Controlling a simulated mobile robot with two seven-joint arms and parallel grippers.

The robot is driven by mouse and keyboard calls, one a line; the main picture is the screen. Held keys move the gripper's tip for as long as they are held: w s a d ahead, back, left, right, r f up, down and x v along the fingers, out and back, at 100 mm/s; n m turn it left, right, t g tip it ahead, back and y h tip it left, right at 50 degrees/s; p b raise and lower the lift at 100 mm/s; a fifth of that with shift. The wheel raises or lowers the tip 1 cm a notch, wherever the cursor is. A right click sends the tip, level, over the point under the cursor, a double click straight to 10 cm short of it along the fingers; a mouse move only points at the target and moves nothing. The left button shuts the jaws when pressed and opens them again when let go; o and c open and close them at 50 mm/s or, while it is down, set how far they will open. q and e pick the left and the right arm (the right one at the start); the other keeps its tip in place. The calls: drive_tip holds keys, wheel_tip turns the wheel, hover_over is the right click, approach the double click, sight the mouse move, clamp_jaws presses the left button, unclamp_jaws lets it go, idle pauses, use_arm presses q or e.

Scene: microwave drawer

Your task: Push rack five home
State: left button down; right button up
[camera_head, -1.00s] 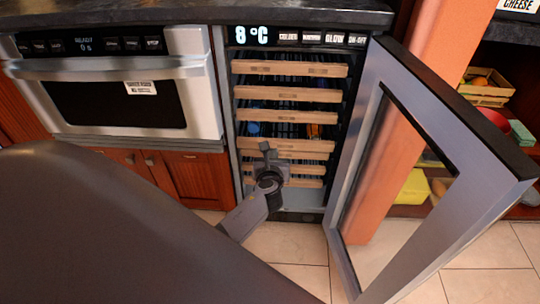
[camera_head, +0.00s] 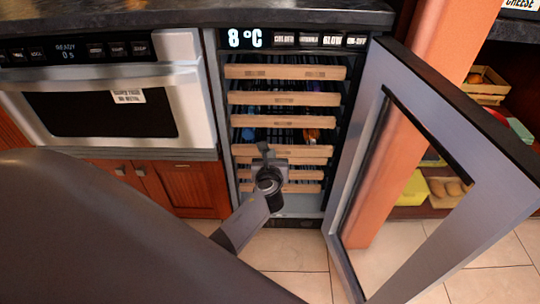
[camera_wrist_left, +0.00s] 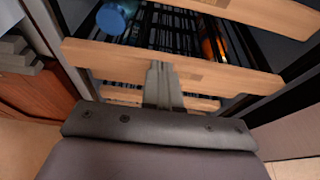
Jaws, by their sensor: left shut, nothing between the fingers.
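Several wooden-fronted racks sit in the open cooler, among them the top one (camera_head: 285,72). Counting the closely spaced lower fronts is uncertain, so I cannot tell surely which is rack five. My left gripper (camera_head: 264,150) is shut and empty, in front of the lower-middle rack front (camera_head: 310,151). In the left wrist view the fingers (camera_wrist_left: 162,75) overlap the lower edge of a long rack front (camera_wrist_left: 95,55); whether they touch it is unclear. A blue bottle (camera_wrist_left: 112,17) and an orange item (camera_wrist_left: 212,45) lie behind that front. My right gripper is not in view.
The cooler's glass door (camera_head: 440,150) stands open to the right. A microwave (camera_head: 110,100) is on the left above a red-brown cabinet (camera_head: 190,185). Shelves with a yellow box (camera_head: 415,188) stand at the far right. Tiled floor shows below.

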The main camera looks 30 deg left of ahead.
sight(270, 145)
use_arm(q)
drive_tip(key=w+a, duration=0.1)
drive_tip(key=w, duration=0.1)
drive_tip(key=w+a+b, duration=0.1)
drive_tip(key=shift+w+a+f, duration=0.1)
drive_tip(key=shift+w, duration=0.25)
drive_tip(key=shift+w+a+r, duration=0.2)
drive_tip(key=shift+a+r, duration=0.05)
drive_tip(key=shift+r, duration=0.1)
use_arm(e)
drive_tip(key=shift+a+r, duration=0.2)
